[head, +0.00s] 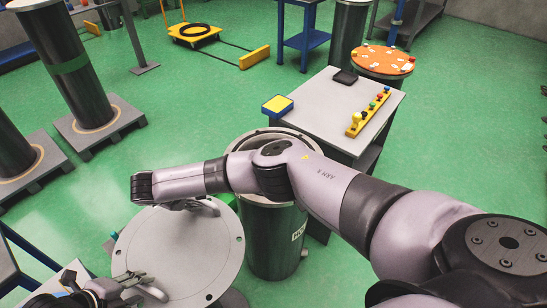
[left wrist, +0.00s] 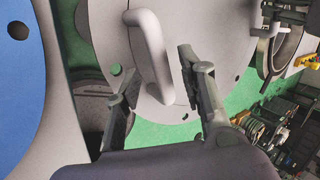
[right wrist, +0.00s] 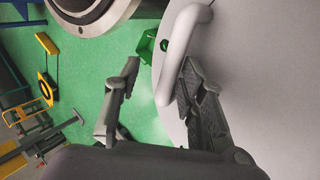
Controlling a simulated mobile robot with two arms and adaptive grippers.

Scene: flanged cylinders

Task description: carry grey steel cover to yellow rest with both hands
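The grey steel cover (head: 185,262) is a large round plate with small holes near its rim, at the lower left of the head view. One bar handle (left wrist: 150,50) lies between the spread fingers of my left gripper (left wrist: 158,65), apart from at least one finger. My left gripper also shows at the cover's lower left edge (head: 137,284). Another handle (right wrist: 183,60) stands between the fingers of my right gripper (right wrist: 160,68), close to the right finger. Both grippers are open. I cannot tell which yellow thing is the yellow rest; a yellow-topped blue block (head: 278,106) is one.
An open flanged cylinder (head: 275,240) stands right of the cover, under my right arm. A grey table (head: 325,110) holds a yellow strip with coloured knobs (head: 368,112). A yellow trolley (head: 195,35) is at the back. Dark cylinders (head: 65,65) stand at left. Green floor is clear between.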

